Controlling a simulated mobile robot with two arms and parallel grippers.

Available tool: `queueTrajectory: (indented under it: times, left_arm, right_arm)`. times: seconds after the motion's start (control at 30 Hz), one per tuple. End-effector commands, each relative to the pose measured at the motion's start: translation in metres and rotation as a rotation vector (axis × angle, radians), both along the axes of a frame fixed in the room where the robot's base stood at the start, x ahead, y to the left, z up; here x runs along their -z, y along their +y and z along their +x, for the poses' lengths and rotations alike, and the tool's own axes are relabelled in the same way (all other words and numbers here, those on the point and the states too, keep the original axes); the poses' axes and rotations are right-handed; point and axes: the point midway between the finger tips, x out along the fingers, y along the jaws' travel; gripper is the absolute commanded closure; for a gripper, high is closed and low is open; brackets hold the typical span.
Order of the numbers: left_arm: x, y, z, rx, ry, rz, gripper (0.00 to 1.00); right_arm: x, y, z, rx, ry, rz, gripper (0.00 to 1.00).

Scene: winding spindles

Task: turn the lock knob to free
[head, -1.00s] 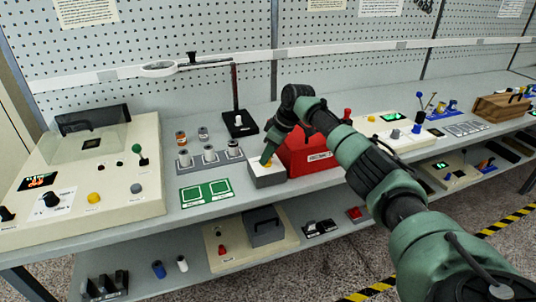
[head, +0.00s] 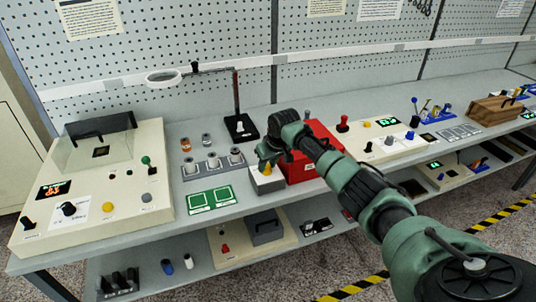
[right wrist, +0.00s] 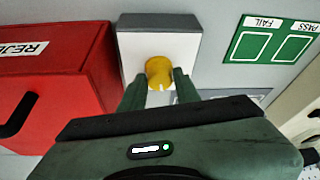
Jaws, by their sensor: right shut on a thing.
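A yellow round knob (right wrist: 158,72) sits on the white top of a small grey box (right wrist: 180,22). A white mark shows on the knob's near side in the right wrist view. In the head view the box (head: 267,186) stands on the bench, just left of a red box, and the knob is partly covered by my gripper. My right gripper (right wrist: 160,86) has one finger on each side of the knob and is shut on it. The knob is still seated on its box. I see no lettering beside it. My left gripper is not in view.
The red box (head: 315,140) stands close on the right. A magnifier stand (head: 241,127) is behind. A large beige machine (head: 155,140) fills the bench's left end.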

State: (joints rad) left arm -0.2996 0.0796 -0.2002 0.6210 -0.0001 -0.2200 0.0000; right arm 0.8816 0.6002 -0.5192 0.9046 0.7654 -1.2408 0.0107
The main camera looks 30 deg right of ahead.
Motion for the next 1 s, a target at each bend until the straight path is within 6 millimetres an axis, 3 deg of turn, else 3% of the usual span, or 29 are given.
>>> queueTrajectory:
  times: [0.03,0.1,0.4,0.67,1.0]
  left_arm:
    - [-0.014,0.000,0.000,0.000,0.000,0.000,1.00]
    - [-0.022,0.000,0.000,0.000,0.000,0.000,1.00]
    - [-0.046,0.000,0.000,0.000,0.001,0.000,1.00]
    - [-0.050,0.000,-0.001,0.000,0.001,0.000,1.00]
    - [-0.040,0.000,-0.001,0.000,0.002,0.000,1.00]
  right_arm:
    - [-0.007,0.002,0.000,0.042,0.000,0.003,1.00]
    - [-0.006,0.003,0.000,0.108,0.000,0.003,1.00]
    - [-0.004,0.004,0.002,0.394,-0.001,0.003,1.00]
    - [-0.001,0.005,0.003,0.635,-0.001,0.003,1.00]
    - [0.001,0.006,0.004,0.878,-0.003,0.003,1.00]
